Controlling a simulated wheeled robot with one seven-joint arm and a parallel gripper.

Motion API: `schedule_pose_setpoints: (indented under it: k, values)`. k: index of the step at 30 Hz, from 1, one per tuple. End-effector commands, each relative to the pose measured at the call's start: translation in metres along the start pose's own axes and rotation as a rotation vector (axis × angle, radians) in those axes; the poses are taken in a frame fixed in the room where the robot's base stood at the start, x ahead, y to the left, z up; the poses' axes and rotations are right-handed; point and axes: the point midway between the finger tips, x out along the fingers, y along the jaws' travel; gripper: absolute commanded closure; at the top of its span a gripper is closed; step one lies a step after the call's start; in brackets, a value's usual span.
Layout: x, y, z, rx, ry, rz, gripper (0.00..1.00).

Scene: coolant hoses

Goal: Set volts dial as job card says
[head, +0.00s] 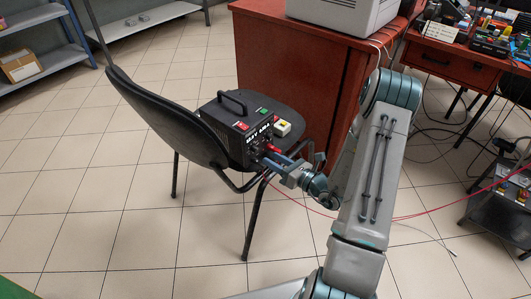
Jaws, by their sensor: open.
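A black power supply box (222,122) with a carry handle on top stands on the seat of a black chair. White lettering shows on its front, with small red parts and knobs below it. My gripper (272,160) is open at the lower part of this front panel, with its fingers close to the panel. I cannot tell whether they touch or surround a dial. The volts dial and its setting are too small and partly covered to make out. A white card with dark print (440,32) stands on the red bench at the upper right; its text is unreadable.
The black chair (165,115) has its backrest left of the box. A small white and yellow box (283,128) sits beside it. A red cabinet (290,65) stands behind. Red cables (415,215) run across the floor at right. The tiled floor at left is clear.

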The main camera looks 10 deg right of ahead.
Motion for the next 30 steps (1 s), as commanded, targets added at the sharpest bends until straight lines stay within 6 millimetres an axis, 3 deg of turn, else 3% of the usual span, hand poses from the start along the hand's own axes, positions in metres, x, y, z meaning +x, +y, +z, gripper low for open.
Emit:
schedule_pose_setpoints:
  k: [6,12,30]
  values:
    - [-0.051,-0.001,0.002,0.002,-0.001,-0.005,0.59]
    - [-0.078,-0.001,0.001,0.001,0.000,-0.003,0.59]
    - [-0.086,0.000,0.000,0.001,0.000,-0.001,0.59]
